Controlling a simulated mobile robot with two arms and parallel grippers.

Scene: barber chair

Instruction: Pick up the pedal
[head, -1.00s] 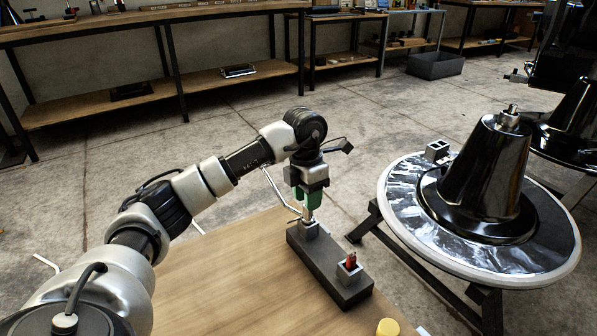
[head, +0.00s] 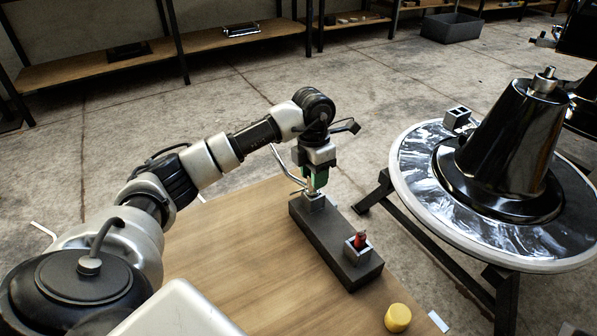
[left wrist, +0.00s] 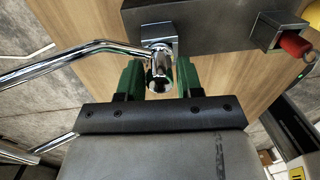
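The pedal, a bent chrome rod (left wrist: 90,50), stands with its chrome end in a small square socket on a dark block (head: 330,240) on the wooden table. It also shows as a thin lever in the head view (head: 285,165). My left gripper (head: 315,185) is over that socket, pointing down. In the left wrist view its green fingers (left wrist: 160,78) are on both sides of the pedal's round chrome end. I cannot tell whether they touch it. My right gripper is not in view.
A second socket on the block holds a small red part (head: 360,240). A yellow cylinder (head: 397,318) stands near the table's right edge. A large round base with a black cone (head: 510,140) stands to the right. Bare table (head: 240,250) lies left of the block.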

